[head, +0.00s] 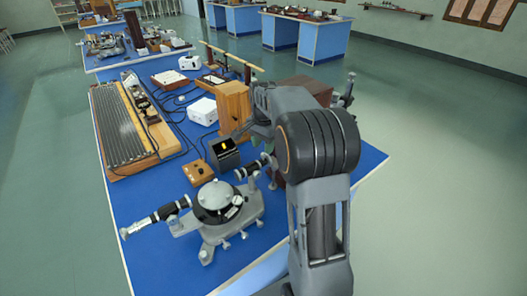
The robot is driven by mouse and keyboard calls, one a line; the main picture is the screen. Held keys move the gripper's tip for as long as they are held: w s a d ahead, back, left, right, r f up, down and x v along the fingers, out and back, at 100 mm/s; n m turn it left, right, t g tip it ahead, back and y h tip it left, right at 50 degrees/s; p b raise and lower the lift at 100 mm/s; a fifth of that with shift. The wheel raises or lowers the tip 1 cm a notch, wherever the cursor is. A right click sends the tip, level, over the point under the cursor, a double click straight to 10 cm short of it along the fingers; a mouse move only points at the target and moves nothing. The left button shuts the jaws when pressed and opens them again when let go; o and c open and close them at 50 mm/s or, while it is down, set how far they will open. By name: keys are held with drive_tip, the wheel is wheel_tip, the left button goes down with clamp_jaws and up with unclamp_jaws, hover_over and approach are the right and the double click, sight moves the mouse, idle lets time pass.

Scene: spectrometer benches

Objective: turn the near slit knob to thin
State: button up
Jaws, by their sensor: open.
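The near spectrometer (213,215) stands on the blue bench top, with a round black table and a grey base. One black tube (165,212) points left. Another tube (250,170) points up and right toward my arm; its far end lies close to my arm's outline. The slit knob is too small to make out, and I cannot tell its setting. My gripper (238,133) shows only in part beyond my forearm, above and left of that tube's end and apart from it in the picture. It is open and seems empty.
A black lamp box (224,157) with a yellow window stands behind the spectrometer. A small wooden box (197,173), a wooden block (233,105) and a white box (203,111) are close by. A long ribbed board (115,130) lies left. My arm hides the bench's right part.

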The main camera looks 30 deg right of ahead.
sight(263, 154)
drive_tip(key=shift+f, duration=1.6)
clamp_jaws()
